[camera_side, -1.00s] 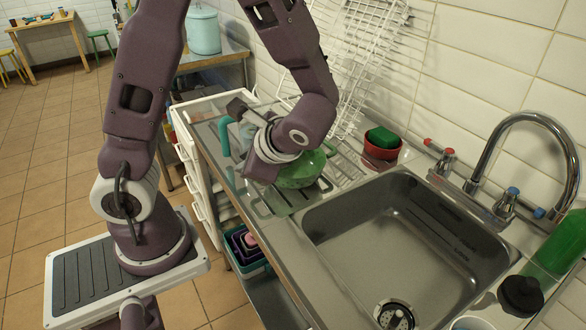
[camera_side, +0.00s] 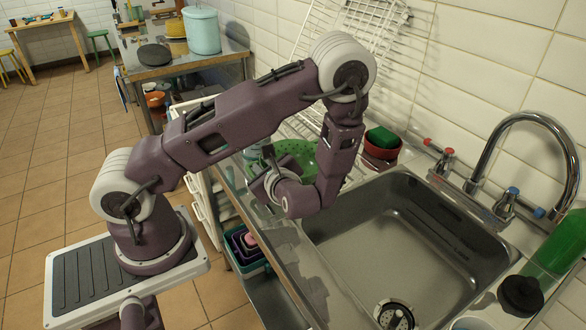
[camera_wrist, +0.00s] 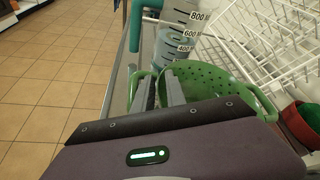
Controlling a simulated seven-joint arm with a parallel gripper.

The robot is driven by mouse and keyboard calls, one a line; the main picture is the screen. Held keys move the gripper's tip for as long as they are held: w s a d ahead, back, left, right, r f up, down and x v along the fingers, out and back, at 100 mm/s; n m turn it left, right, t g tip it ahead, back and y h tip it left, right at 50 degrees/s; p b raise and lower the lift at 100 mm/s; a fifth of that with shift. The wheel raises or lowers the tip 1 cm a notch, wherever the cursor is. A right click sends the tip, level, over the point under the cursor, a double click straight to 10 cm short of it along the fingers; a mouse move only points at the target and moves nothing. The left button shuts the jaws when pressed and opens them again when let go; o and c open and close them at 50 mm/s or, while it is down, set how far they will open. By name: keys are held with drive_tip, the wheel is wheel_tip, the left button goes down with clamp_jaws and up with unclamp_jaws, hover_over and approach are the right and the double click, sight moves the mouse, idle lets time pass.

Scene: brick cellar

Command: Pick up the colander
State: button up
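The green colander (camera_side: 298,150) sits on the drainer area left of the sink, partly hidden by my arm in the side view. Its holed bowl shows in the wrist view (camera_wrist: 215,80), with the near part hidden behind my gripper body. My gripper (camera_wrist: 160,85) is at the colander's left edge, pointing away from the wrist camera. Its two grey fingers stand apart, with green rim or handle showing around and between them. I cannot tell whether they touch it.
A clear measuring jug (camera_wrist: 182,30) with a teal handle stands just beyond the colander. A white wire rack (camera_side: 365,50) leans on the wall behind. A red bowl (camera_side: 382,150) with a green sponge (camera_side: 383,136) stands to the right. The sink (camera_side: 400,230) is empty.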

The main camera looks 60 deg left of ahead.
drive_tip(key=shift+c, duration=0.5)
clamp_jaws()
idle(0.8)
